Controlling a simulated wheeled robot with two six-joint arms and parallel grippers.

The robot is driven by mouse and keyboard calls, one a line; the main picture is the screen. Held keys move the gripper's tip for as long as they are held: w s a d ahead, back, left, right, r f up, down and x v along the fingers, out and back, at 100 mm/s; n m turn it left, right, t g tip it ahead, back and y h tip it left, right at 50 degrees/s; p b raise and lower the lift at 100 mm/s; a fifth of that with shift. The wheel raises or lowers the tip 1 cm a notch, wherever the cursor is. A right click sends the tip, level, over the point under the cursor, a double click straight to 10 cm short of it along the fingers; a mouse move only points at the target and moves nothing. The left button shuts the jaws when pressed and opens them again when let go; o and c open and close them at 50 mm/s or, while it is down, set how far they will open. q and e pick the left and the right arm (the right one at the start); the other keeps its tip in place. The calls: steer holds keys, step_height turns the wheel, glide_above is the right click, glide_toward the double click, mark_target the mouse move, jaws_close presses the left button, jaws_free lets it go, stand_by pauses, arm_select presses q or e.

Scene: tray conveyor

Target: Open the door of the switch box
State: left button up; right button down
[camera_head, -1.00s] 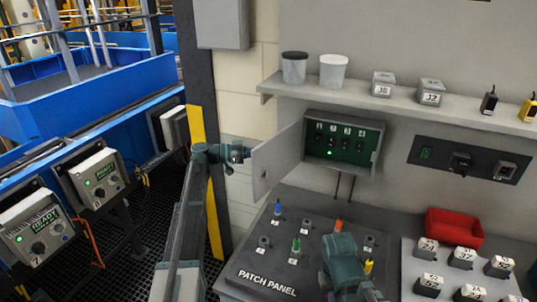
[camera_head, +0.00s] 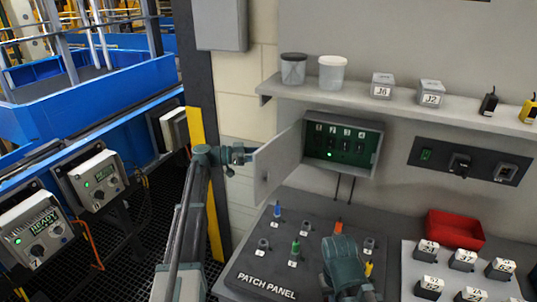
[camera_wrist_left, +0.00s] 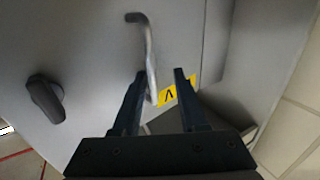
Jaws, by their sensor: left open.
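The switch box (camera_head: 369,155) is on the wall under the shelf, with a dark green inside and several switches showing. Its grey door (camera_head: 276,164) stands swung out to the left. My left gripper (camera_head: 249,154) is at the door's outer face, near its free edge. In the left wrist view, the open fingers (camera_wrist_left: 160,80) straddle the lower end of a bent metal handle (camera_wrist_left: 149,50) on the grey door. A black knob (camera_wrist_left: 45,98) and a yellow label (camera_wrist_left: 168,96) are beside it. My right gripper (camera_head: 350,292) is low over the patch panel; its fingertips are not clear.
The patch panel (camera_head: 240,262) with colored plugs lies below the box. A shelf (camera_head: 430,110) with cups and small boxes runs above. A red bin (camera_head: 455,228) and labelled blocks are at right. A black and yellow post (camera_head: 197,125) stands left of the door.

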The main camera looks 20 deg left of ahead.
arm_select(q)
steer(key=v, duration=1.3)
steer(key=shift+a, duration=0.4)
steer(key=shift+s, duration=0.1)
